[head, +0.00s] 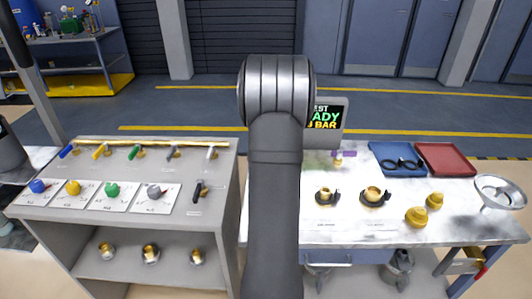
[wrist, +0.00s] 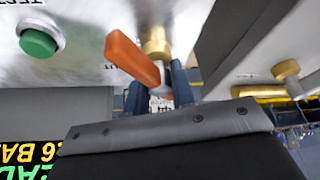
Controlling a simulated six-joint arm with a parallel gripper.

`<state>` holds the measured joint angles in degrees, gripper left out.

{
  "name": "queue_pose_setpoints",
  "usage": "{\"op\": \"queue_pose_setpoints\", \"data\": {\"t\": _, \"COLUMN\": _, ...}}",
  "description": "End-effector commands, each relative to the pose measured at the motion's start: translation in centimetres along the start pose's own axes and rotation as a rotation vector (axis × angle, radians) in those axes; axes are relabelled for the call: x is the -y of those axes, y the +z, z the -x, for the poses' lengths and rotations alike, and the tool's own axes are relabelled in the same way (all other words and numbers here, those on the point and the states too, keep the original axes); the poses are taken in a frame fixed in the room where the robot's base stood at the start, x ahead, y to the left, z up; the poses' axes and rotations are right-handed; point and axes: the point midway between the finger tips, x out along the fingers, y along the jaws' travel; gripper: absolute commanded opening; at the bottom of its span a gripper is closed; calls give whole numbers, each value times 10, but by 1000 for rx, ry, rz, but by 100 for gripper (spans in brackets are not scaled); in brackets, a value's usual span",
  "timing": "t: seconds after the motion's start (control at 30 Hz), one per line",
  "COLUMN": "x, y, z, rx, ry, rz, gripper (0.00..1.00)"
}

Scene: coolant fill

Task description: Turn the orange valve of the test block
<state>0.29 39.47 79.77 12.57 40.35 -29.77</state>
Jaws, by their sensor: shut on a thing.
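The orange valve (wrist: 131,58) shows in the wrist view as a flat orange lever beside a brass fitting (wrist: 155,42) on the pale face of the test block (wrist: 75,55). My gripper (wrist: 160,90) has its dark blue fingers at the lever's near end, shut on it. The exact contact is partly hidden by the lever. A round green button (wrist: 38,43) sits to the left. In the head view, my arm hides the gripper and the valve. Part of the test block's screen (head: 325,116) shows there, with green and yellow text.
On the left bench (head: 215,165) are several coloured lever taps and knobs. The right table (head: 290,235) holds brass fittings (head: 374,195), a blue tray (head: 386,168), a red tray (head: 446,158) and a funnel (head: 499,190). Another brass fitting (wrist: 285,70) shows right in the wrist view.

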Motion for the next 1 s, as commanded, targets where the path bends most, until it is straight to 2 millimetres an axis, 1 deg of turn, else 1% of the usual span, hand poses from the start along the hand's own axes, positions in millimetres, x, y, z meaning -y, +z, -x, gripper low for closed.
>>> {"op": "queue_pose_setpoints", "data": {"t": 0.3, "x": 0, "y": 0, "z": 0, "rx": 0, "ry": 111, "rz": -262, "gripper": 0}}
{"op": "queue_pose_setpoints", "data": {"t": 0.5, "x": 0, "y": 0, "z": 0, "rx": 0, "ry": 167, "rz": -396, "gripper": 0}}
{"op": "queue_pose_setpoints", "data": {"t": 0.73, "x": 0, "y": 0, "z": 0, "rx": 1, "ry": 208, "rz": -501, "gripper": 0}}
{"op": "queue_pose_setpoints", "data": {"t": 1.0, "x": -1, "y": 0, "z": 0, "rx": 0, "ry": 227, "rz": -550, "gripper": 0}}
